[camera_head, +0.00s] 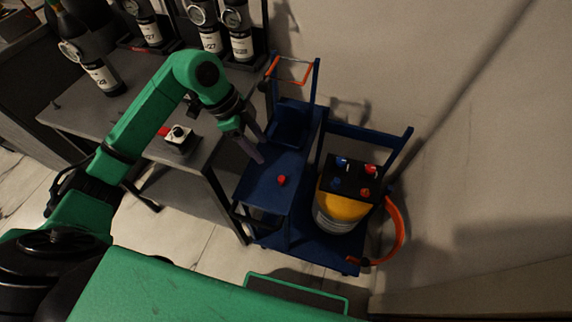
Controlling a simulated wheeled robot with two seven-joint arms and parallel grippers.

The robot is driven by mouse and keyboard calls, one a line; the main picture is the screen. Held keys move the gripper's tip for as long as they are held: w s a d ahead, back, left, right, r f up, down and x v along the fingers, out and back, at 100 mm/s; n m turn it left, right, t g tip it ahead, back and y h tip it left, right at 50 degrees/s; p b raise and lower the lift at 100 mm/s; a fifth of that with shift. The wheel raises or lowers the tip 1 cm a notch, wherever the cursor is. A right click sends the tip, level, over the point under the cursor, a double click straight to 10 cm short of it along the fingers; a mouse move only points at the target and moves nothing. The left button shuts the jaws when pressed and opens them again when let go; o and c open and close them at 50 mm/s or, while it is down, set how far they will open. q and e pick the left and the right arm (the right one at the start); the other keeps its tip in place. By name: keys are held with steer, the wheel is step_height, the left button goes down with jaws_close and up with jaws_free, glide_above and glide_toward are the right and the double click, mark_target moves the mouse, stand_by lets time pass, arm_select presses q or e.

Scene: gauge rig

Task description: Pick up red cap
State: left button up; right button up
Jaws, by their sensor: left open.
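The small red cap (281,180) sits on the flat top of the blue cart (258,187), right of its middle. My left arm reaches in from the left, over the grey table. My left gripper (257,148) points down over the cart's top, above and to the left of the cap in the picture. It is open, with its fingers apart from the cap and nothing seen between them. My right gripper is not in view.
A yellow and white canister (338,205) with a dark top bearing red and blue caps stands right of the cart, beside an orange hose (397,232). A wall closes the right.

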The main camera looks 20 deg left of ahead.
arm_select(q)
glide_toward(281, 178)
steer(key=f, duration=0.2)
steer(key=x, duration=0.6)
steer(key=shift+d+f+b, duration=0.2)
steer(key=shift+d+b, duration=0.15)
steer(key=shift+d, duration=0.1)
steer(key=shift+w+d+f, duration=0.1)
steer(key=shift+d+f, duration=0.05)
steer(key=shift+f, duration=0.1)
jaws_close()
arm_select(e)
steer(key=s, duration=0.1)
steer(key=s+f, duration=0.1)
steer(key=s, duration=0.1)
